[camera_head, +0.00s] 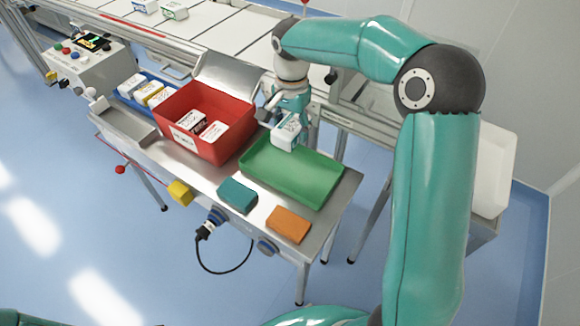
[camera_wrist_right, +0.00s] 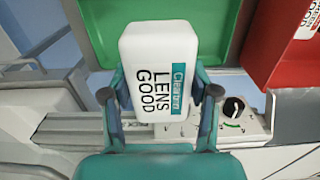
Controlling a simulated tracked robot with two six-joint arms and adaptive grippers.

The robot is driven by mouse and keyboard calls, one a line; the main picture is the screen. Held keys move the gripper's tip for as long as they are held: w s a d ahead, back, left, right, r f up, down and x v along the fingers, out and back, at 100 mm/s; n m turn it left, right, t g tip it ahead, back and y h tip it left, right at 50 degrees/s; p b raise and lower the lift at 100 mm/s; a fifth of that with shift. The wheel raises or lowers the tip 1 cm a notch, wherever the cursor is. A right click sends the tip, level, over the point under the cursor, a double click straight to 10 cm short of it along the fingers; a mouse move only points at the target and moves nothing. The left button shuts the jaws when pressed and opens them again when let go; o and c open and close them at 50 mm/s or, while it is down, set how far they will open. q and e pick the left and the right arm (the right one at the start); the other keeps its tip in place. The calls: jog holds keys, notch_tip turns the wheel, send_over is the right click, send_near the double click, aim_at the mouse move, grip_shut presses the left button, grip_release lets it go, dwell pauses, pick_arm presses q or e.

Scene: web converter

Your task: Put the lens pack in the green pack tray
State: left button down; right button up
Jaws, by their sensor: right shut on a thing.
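The lens pack (camera_head: 287,131) is a white box with a teal band. In the right wrist view the lens pack (camera_wrist_right: 155,62) shows the words LENS GOOD. My right gripper (camera_head: 284,112) is shut on it, one finger on each side. In the head view the pack is at the far left end of the green pack tray (camera_head: 303,180). The tray (camera_wrist_right: 163,10) shows behind the pack in the wrist view. The tray is empty apart from any part hidden behind the pack. I cannot tell whether the pack touches the tray. My left gripper is not in view.
A red bin (camera_head: 172,108) holding several white packs stands left of the green tray. A teal block (camera_head: 238,195) and an orange block (camera_head: 288,224) lie along the table's front edge. A blue tray (camera_head: 127,101) with packs and a metal tray (camera_head: 128,124) are further left.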

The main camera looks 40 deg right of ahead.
aim_at(291, 171)
notch_tip(291, 171, down, 14)
jog(key=shift+r+b, duration=0.2)
jog(key=shift+b, duration=0.1)
jog(key=o, duration=1.3)
jog(key=shift+f, duration=0.1)
jog(key=shift+c, duration=0.2)
notch_tip(291, 171, up, 12)
jog(key=shift+r+p, duration=0.1)
jog(key=shift+p, duration=0.25)
